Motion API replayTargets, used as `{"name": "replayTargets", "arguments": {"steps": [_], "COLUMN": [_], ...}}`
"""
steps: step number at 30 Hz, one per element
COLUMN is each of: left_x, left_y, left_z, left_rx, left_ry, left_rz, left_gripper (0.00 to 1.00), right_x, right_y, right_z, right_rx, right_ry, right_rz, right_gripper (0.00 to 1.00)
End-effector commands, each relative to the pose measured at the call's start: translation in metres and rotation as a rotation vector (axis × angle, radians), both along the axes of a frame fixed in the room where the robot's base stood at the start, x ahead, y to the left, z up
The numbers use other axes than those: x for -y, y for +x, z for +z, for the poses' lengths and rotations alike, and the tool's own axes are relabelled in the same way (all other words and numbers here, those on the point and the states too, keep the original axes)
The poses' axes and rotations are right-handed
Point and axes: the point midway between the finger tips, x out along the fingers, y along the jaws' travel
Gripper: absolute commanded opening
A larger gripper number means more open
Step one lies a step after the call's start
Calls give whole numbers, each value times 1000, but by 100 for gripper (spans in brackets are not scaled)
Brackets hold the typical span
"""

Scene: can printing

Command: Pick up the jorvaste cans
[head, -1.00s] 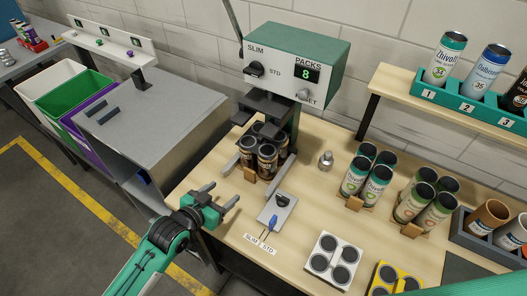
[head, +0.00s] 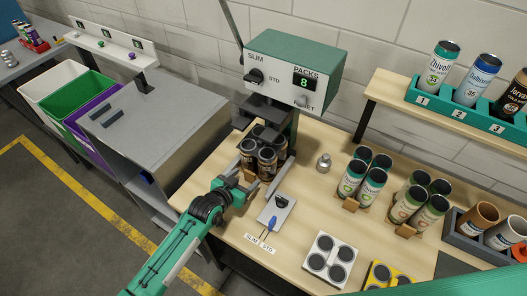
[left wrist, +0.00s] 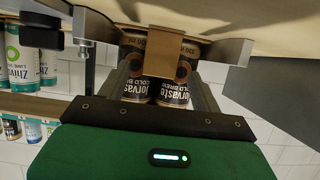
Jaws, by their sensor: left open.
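The jorvaste cans (head: 266,158) are dark with cream labels and stand upright as a block between two metal rails under the green machine. A brown cardboard tab (head: 249,176) sits at their front; it also shows in the left wrist view (left wrist: 160,55). My left gripper (head: 252,178) is open at the front of the block. In the left wrist view, two jorvaste cans (left wrist: 174,90) show upside down between its fingers; I cannot tell whether the fingers touch them. The back cans are partly hidden. My right gripper is not in view.
The machine (head: 292,70) stands over the cans, its counter showing 8. A small switch plate (head: 277,211) is just right of my left arm. Other can packs (head: 364,180) stand to the right, with a small metal piece (head: 324,162) between.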

Motion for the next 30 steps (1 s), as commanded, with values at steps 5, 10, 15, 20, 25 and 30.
{"name": "replayTargets", "arguments": {"steps": [5, 10, 15, 20, 25, 30], "left_x": [9, 10, 10, 10, 10, 10], "left_y": [12, 14, 14, 14, 14, 14], "left_z": [-5, -7, -7, -7, -7, -7], "left_rx": [1, 1, 1, 1, 1, 2], "left_ry": [1, 1, 1, 1, 0, 1], "left_rz": [-1, -1, -1, -1, 0, -1], "left_gripper": [65, 65, 62, 30, 16, 16], "right_x": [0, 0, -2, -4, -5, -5], "right_y": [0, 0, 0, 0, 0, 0], "right_z": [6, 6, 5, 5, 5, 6], "right_rx": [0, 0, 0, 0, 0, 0], "right_ry": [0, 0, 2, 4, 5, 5], "right_rz": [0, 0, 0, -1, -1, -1], "right_gripper": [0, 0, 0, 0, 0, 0]}}
